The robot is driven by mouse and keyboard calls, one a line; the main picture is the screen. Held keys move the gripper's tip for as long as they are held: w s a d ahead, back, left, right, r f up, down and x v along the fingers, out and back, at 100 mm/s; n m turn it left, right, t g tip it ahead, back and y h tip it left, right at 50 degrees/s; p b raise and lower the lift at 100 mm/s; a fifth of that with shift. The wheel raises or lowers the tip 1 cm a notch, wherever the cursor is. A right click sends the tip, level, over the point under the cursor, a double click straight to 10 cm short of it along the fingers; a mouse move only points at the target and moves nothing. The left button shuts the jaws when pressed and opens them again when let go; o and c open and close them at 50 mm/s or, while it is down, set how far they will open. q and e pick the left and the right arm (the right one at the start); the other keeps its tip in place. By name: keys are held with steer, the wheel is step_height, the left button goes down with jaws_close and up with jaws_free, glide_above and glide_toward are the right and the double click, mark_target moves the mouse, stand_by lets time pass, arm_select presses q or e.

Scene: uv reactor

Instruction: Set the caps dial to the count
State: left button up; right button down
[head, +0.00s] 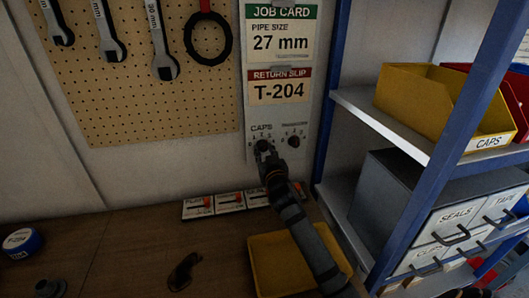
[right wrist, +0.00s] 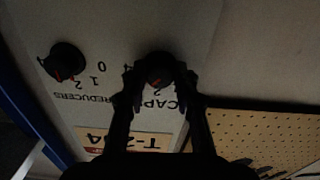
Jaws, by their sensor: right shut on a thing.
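The caps dial (right wrist: 159,66) is a dark round knob with a red mark, on the pale wall panel under the word CAPS. In the right wrist view the panel appears upside down. My right gripper (head: 266,158) reaches up to this dial in the head view and mostly covers it. In the right wrist view its two fingers stand on either side of the knob, shut on it. The fingers hide part of the dial's scale, so its setting cannot be read. The reducers dial (head: 293,141) sits beside it, free. My left gripper is not in view.
A job card (head: 281,32) reads 27 mm; a slip (head: 280,88) reads T-204. Wrenches hang on the pegboard (head: 150,115). A yellow tray (head: 262,284) lies on the bench under my right arm. A blue-framed shelf (head: 403,128) with bins stands close on the right.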

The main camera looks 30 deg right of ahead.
steer(key=c, duration=1)
jaws_free()
steer(key=shift+s, duration=0.1)
steer(key=v, duration=1.2)
